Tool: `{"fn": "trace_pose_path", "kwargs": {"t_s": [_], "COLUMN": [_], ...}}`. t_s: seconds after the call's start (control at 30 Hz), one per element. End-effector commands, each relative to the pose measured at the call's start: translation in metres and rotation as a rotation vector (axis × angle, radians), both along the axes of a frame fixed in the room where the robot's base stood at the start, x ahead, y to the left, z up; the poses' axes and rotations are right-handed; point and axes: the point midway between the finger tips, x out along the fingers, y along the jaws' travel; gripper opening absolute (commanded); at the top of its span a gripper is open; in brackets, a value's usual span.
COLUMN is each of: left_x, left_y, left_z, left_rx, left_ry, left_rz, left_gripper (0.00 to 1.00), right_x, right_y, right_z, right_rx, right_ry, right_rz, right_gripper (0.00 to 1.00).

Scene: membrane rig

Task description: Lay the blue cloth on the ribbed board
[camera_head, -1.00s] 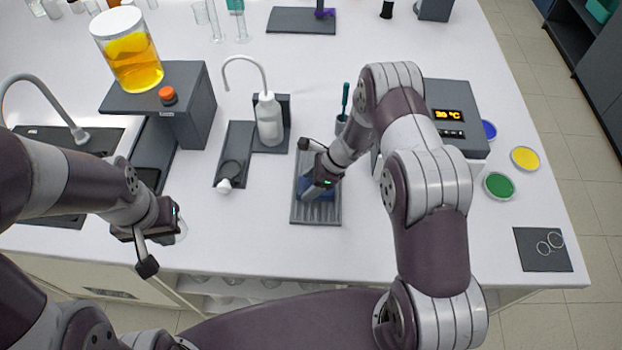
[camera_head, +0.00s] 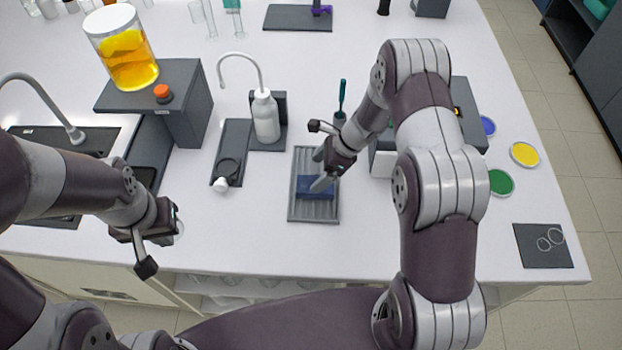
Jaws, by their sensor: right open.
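The blue cloth (camera_head: 316,188) lies on the ribbed board (camera_head: 313,210), a grey grooved tray near the middle front of the bench. It covers the middle of the board, and bare ribs show in front of it. My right gripper (camera_head: 319,156) is open above the board's right part, with one finger near the cloth and the other up and to the left. It hides part of the cloth, and I cannot tell whether the finger touches it. My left gripper (camera_head: 163,250) hangs by the bench's front edge at left, apart from the board. Its jaw gap is unclear.
A white wash bottle (camera_head: 266,117) and a dark tray (camera_head: 231,150) with a small white-tipped item stand left of the board. A grey display unit (camera_head: 465,118) is at right, partly behind my arm. Bench front beside the board is clear.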

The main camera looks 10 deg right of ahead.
Motion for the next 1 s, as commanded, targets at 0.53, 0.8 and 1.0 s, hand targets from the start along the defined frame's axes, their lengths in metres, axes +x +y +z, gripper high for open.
{"fn": "trace_pose_path", "kwargs": {"t_s": [0.53,0.8,1.0], "left_x": [0.0,0.0,0.0], "left_y": [0.0,0.0,0.0], "left_z": [-0.01,-0.01,-0.01], "left_rx": [0.0,0.0,0.0], "left_ry": [0.0,0.0,0.0], "left_rz": [0.0,0.0,0.0], "left_gripper": [0.0,0.0,0.0], "right_x": [-0.108,-0.187,-0.188], "right_y": [-0.023,-0.031,-0.032], "right_z": [0.13,0.164,0.163], "right_rx": [-0.346,-0.558,-0.557], "right_ry": [-0.283,-0.491,-0.49], "right_rz": [0.951,1.807,1.815], "right_gripper": [0.91,0.91,0.91]}}
